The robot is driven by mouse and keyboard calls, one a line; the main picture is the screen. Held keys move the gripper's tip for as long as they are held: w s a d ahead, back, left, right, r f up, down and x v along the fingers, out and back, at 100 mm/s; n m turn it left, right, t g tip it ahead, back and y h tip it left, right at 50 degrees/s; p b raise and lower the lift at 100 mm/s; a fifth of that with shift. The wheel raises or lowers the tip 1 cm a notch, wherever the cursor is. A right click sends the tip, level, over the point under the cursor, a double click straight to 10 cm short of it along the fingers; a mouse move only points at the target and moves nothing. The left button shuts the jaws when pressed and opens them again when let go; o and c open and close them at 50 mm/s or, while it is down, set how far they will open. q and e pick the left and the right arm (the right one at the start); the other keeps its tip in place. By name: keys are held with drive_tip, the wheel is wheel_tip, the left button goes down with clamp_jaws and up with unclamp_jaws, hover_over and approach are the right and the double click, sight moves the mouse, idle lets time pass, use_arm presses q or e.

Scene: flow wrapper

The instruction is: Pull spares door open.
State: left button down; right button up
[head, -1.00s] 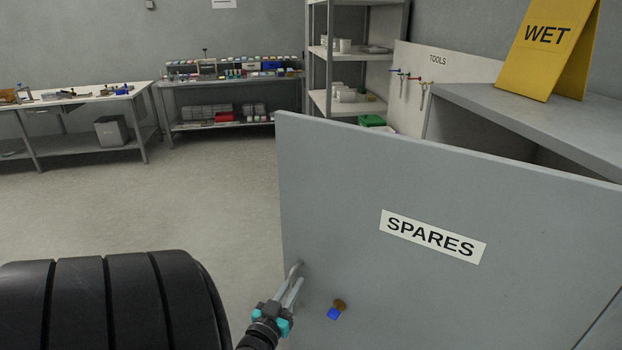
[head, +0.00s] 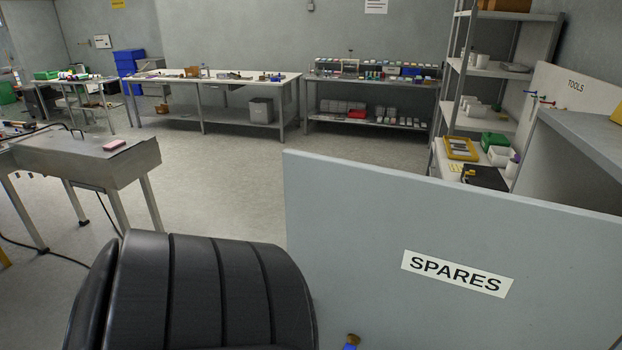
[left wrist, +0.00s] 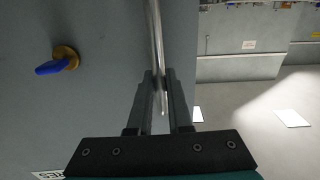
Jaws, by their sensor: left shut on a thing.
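The grey spares door (head: 370,230) carries a white SPARES label (head: 457,273) and stands swung out from its cabinet in the head view. In the left wrist view, my left gripper (left wrist: 163,90) is shut on the door's metal bar handle (left wrist: 156,40), near the door's free edge. A blue key or knob on a brass lock (left wrist: 62,60) sits on the door left of the handle; its top also shows at the bottom of the head view (head: 351,343). My left gripper is out of the head view, and my right gripper is in neither view.
The cabinet top (head: 590,128) and its open inside lie behind the door at right. A shelf rack (head: 490,70) stands behind it. A grey table (head: 90,160) stands at left, with workbenches (head: 220,82) along the back. Open floor (head: 225,180) lies left of the door.

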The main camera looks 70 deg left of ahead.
use_arm(q)
drive_tip(key=shift+v, duration=0.95)
drive_tip(key=c, duration=0.8)
unclamp_jaws()
drive_tip(key=shift+c, duration=0.2)
drive_tip(key=shift+d, duration=0.1)
